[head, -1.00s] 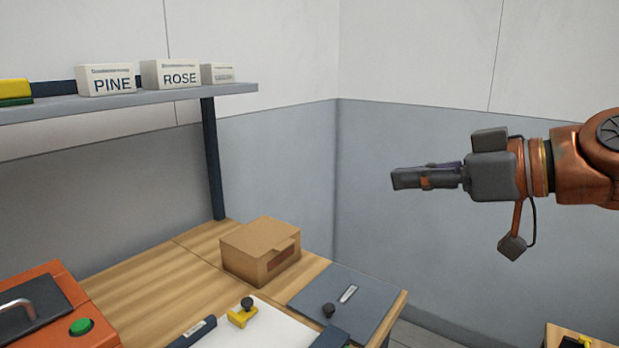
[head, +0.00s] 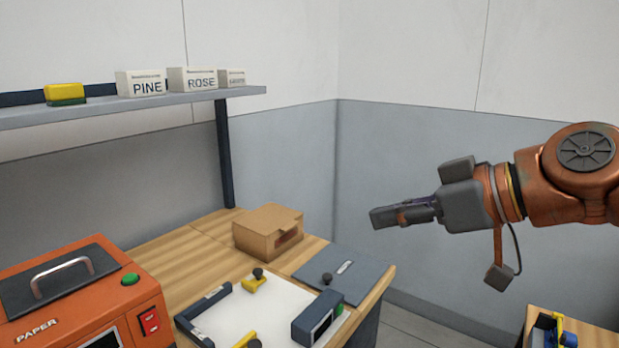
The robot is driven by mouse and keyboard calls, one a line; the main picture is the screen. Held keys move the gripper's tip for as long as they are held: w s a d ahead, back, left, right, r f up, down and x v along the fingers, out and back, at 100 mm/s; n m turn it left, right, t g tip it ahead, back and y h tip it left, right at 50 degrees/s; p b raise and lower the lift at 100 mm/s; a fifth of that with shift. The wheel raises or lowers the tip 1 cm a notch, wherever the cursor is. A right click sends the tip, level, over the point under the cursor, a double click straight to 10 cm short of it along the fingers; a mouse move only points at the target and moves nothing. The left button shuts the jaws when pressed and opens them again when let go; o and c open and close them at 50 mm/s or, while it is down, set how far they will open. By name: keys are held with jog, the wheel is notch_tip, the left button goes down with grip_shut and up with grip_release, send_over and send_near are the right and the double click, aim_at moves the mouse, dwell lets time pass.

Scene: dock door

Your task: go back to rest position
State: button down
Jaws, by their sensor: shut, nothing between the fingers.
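My gripper (head: 374,218) is shut and empty. It is held in the air at the right of the head view, pointing left, in front of the grey wall and above the level of the workbench (head: 183,257). It touches nothing.
On the bench are a cardboard box (head: 262,238), a grey panel (head: 340,273) with a black knob, a white board (head: 258,305) with clamps, and an orange machine (head: 100,300). Labelled boxes (head: 141,84) and a yellow-green block (head: 65,94) sit on the shelf (head: 130,108). A second table (head: 590,338) stands lower right.

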jog(key=s+a+f+m+g+h+p, duration=0.2)
jog(key=s+f+h+p, duration=0.1)
jog(key=f, duration=0.3)
jog(key=s+d+f+m+g+h+p, duration=0.3)
jog(key=s+d+f+m+p, duration=0.1)
jog(key=s+f, duration=0.3)
jog(key=s+d+f+m+g+h+p, duration=0.4)
jog(key=s+f, duration=0.3)
jog(key=s, duration=0.2)
jog(key=shift+s+d, duration=0.4)
jog(key=shift+d, duration=0.5)
jog(key=shift+a, duration=0.15)
